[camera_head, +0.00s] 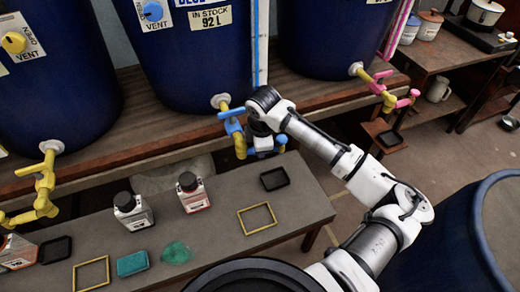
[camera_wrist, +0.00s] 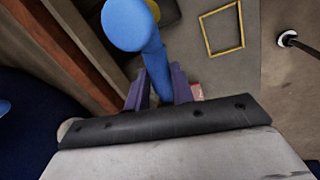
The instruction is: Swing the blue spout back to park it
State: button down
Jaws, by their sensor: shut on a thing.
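The blue spout (camera_head: 280,140) belongs to the tap on the middle blue vat (camera_head: 190,60). It points to the right along the front of the vat shelf, with its outlet at the far right. The tap also has a blue handle (camera_head: 231,114) and a yellow body (camera_head: 240,146). My gripper (camera_head: 260,135) is over the spout and hides part of it. In the wrist view, the blue spout (camera_wrist: 128,25) runs between the two dark fingers of my gripper (camera_wrist: 160,88), which are shut on it.
A pink tap (camera_head: 390,98) is to the right and a yellow tap (camera_head: 46,185) to the left. A blue barrel (camera_head: 450,245) stands at the lower right.

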jog(key=shift+w+a+n, duration=0.1)
jog(key=shift+w+n, duration=0.55)
jog(key=shift+n, duration=0.65)
jog(key=shift+y, duration=0.3)
jog(key=c, duration=1.2)
grip_release()
jog(key=a+b+v, duration=0.1)
jog(key=v, duration=1.2)
jog(key=shift+d+r, duration=0.45)
